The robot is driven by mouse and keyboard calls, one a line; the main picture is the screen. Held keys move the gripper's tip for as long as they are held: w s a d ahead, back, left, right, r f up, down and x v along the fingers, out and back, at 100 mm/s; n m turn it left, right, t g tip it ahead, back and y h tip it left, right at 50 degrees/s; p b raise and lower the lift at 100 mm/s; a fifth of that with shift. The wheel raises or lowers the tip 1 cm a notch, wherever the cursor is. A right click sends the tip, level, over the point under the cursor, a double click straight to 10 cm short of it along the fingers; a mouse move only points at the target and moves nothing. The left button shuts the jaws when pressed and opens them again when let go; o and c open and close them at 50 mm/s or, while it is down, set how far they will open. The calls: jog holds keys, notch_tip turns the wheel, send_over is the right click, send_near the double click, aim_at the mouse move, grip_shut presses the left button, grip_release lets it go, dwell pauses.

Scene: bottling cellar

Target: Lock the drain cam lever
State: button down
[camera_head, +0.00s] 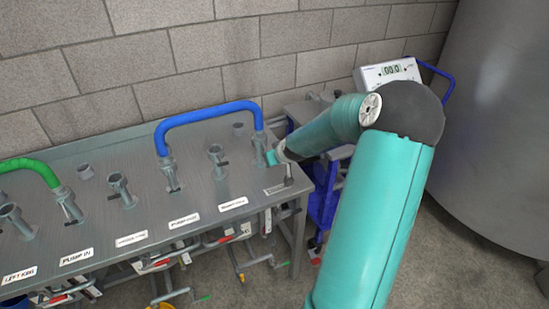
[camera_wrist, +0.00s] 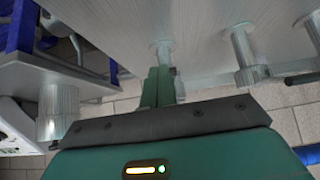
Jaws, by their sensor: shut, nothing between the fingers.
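A steel bench (camera_head: 95,180) carries a row of upright pipe fittings, several with small dark cam levers. Which lever belongs to the drain cannot be read from the labels. My gripper (camera_head: 271,158) is at the bench's right end, just below the fitting at the blue hose's right end (camera_head: 259,135). In the wrist view, my gripper's fingers (camera_wrist: 158,85) are together and empty, pointing at a pipe fitting (camera_wrist: 161,47). A small grey part (camera_wrist: 179,86) shows just right of the fingers; contact cannot be told. The fingers hide part of this fitting.
A short post (camera_head: 288,172) stands at the bench's right corner. A blue hose (camera_head: 205,112) and a green hose (camera_head: 30,165) arch over the bench. A white scale display (camera_head: 385,72) and a large steel tank (camera_head: 495,130) are at right. Valves and pipes hang below the front edge.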

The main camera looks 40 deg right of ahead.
notch_tip(320, 180, down, 3)
jog(key=shift+w+r+t, duration=0.1)
jog(key=shift+r+t, duration=0.1)
jog(key=shift+t, duration=0.8)
jog(key=shift+w+f+t+h, duration=0.2)
jog(key=shift+f+t+h, duration=0.3)
jog(key=shift+f+t, duration=0.3)
jog(key=shift+w+d+f+t+h, duration=0.15)
jog(key=shift+w+f+t, duration=0.15)
jog(key=shift+f+t, duration=0.25)
jog(key=shift+w+a+f+t+h, duration=0.15)
jog(key=shift+w+f+t, duration=0.2)
jog(key=shift+t, duration=0.3)
jog(key=shift+w+d+f, duration=0.2)
jog(key=shift+w+f, duration=0.15)
jog(key=shift+f, duration=0.1)
jog(key=shift+w+d+f, duration=0.2)
jog(key=shift+w+f, duration=0.15)
jog(key=shift+f, duration=0.1)
